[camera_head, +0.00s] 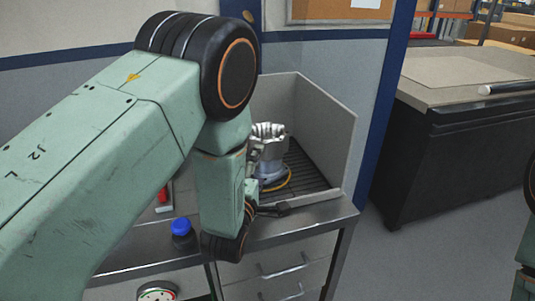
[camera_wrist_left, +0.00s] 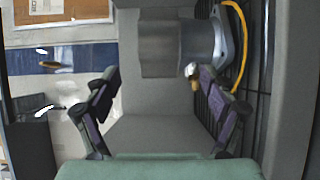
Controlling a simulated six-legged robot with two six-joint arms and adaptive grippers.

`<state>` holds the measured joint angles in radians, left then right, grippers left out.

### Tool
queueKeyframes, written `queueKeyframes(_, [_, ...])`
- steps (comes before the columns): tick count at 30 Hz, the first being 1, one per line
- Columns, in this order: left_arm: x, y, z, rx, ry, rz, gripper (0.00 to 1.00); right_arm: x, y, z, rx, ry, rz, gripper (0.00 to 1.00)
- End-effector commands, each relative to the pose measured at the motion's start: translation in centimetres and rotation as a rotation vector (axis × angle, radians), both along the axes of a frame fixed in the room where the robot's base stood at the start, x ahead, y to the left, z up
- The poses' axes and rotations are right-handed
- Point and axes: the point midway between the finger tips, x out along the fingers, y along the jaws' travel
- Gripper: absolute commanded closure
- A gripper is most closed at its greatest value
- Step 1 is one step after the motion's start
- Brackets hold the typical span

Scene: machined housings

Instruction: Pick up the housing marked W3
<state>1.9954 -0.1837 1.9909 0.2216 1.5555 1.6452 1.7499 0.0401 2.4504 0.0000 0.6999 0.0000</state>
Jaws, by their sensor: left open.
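A silvery metal housing (camera_head: 270,152) with a notched top stands upright in a grey-walled bay, on a dark slatted floor. A yellow ring lies around its base. No W3 mark can be read on it. In the left wrist view the housing (camera_wrist_left: 178,45) lies sideways across the upper middle, its flange to the right. My left gripper (camera_wrist_left: 152,76) is open, its two fingers spread and empty, with the housing beyond the tips. In the head view my left arm hides part of the housing and most of this gripper. My right gripper is out of view.
The grey bay wall (camera_head: 331,130) stands close behind and right of the housing. A blue-capped container (camera_head: 181,228) and a red-handled item stand on the metal bench left of it. A dial gauge (camera_head: 157,292) shows below. A dark cabinet (camera_head: 450,160) stands at right.

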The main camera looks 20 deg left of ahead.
Motion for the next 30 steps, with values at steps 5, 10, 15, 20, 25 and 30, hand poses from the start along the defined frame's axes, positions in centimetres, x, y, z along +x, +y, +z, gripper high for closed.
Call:
queueKeyframes(5, [2.8,0.1,0.4,-0.001,-0.004,0.001,0.17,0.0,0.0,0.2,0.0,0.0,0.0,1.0])
queueKeyframes(10, [4.6,0.1,0.2,0.0,-0.001,-0.001,0.17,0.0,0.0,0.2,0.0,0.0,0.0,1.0])
queueKeyframes(15, [5.0,0.0,0.2,0.001,0.001,-0.002,0.17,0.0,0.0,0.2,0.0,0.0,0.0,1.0])
queueKeyframes(20, [5.1,0.0,0.2,0.001,0.0,-0.001,0.21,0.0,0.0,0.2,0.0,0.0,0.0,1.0])
queueKeyframes(25, [5.1,0.0,0.2,0.001,0.0,-0.001,0.36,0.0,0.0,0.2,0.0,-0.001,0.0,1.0])
queueKeyframes(30, [5.1,0.0,0.2,0.001,0.0,-0.001,0.5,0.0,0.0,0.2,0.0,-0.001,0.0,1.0])
